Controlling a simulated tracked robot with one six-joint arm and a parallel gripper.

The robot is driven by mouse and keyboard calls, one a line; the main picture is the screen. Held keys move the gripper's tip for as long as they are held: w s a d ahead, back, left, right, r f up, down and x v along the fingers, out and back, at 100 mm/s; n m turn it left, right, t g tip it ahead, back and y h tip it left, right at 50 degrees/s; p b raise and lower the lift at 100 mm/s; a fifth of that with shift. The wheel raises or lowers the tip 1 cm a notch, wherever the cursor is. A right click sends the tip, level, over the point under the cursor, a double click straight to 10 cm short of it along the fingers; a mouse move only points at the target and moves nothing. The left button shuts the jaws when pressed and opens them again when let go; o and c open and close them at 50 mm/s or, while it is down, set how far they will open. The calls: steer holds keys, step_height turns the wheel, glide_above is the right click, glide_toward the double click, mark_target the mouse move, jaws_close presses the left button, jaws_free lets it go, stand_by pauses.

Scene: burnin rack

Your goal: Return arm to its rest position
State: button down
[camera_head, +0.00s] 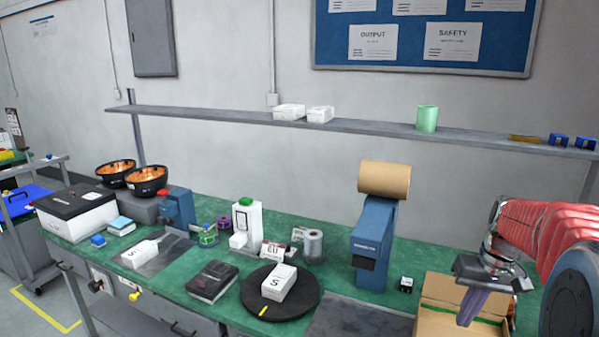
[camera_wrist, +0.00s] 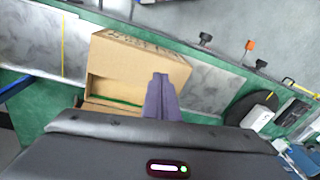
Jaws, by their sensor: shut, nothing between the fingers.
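My gripper (camera_head: 470,308) is at the right of the head view, at the end of my red-sleeved arm, pointing down. Its purple fingers are shut together with nothing between them. The fingers also show in the wrist view (camera_wrist: 161,98), in front of an open cardboard box (camera_wrist: 140,62). In the head view the box (camera_head: 440,322) is below and behind the fingers, partly hidden by them. I cannot tell how far above the box the fingers are.
A blue tape dispenser (camera_head: 371,243) with a brown roll stands left of my gripper. A black turntable (camera_head: 303,308) bears a white box (camera_head: 279,282). A grey shelf (camera_head: 375,126) runs along the wall above the green bench. The air around my gripper looks free.

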steer(key=s+a+r+n+t, duration=0.1)
steer(key=s+a+r+t, duration=0.1)
steer(key=s+a, duration=0.7)
steer(key=s+a+r+n+t+h, duration=0.1)
steer(key=s+a+r+t, duration=0.1)
steer(key=s+a, duration=0.7)
steer(key=a, duration=0.4)
steer(key=shift+s+r+n+t, duration=0.3)
steer(key=shift+n+t, duration=0.1)
